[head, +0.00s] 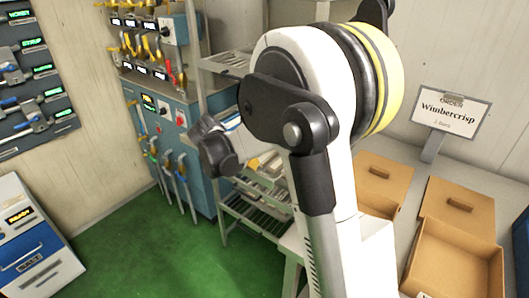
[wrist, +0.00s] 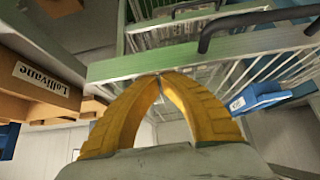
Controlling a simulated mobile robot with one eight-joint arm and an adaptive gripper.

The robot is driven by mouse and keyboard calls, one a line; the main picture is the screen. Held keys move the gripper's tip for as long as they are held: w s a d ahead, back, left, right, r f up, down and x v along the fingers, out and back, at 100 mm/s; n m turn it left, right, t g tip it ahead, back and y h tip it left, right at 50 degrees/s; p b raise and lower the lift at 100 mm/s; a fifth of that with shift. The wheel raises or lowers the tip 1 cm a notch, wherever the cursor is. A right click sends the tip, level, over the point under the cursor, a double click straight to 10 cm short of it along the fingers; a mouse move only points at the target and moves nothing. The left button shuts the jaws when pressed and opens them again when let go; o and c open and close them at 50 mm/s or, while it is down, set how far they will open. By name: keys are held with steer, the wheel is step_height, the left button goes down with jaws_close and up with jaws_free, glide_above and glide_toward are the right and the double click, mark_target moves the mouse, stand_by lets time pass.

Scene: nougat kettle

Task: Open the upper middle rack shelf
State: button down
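The metal rack (head: 229,208) stands left of centre in the head view, partly behind my arm. Its wire shelves (wrist: 215,45) fill the top of the wrist view. The nearest has a pale green front bar (wrist: 200,55) and a dark curved handle (wrist: 245,22) to the right. A second dark handle (wrist: 195,6) shows behind it. I cannot tell which shelf is the upper middle one. My gripper (wrist: 160,76) has yellow fingers whose tips meet at the lower edge of the front bar, left of the near handle. No handle lies between them. Contact with the bar is unclear.
A blue object (wrist: 262,97) is at the rack's right. Cardboard boxes (wrist: 45,100), one labelled Lollivane, are at the left. In the head view, open cartons (head: 455,262) and an order sign (head: 450,111) are on the right.

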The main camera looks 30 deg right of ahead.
steer(key=s+a, duration=0.2)
steer(key=a, duration=0.5)
steer(key=shift+s+a, duration=0.3)
steer(key=shift+d, duration=0.1)
steer(key=d, duration=0.2)
steer(key=w+d, duration=0.1)
steer(key=shift+w+d, duration=0.15)
steer(key=shift+d, duration=0.2)
steer(key=p+v, duration=0.4)
steer(key=v, duration=0.6)
steer(key=s+a+r+n+t+y, duration=0.2)
steer(key=s+a+n+y, duration=0.1)
steer(key=s+n, duration=0.4)
steer(key=s+a+r+n+t+y, duration=0.1)
steer(key=s+a+n+y, duration=0.3)
steer(key=s, duration=0.9)
steer(key=n+t, duration=0.1)
steer(key=n, duration=0.2)
steer(key=shift+s+a+r+t, duration=0.15)
steer(key=shift+r+t, duration=0.15)
steer(key=shift+r, duration=0.1)
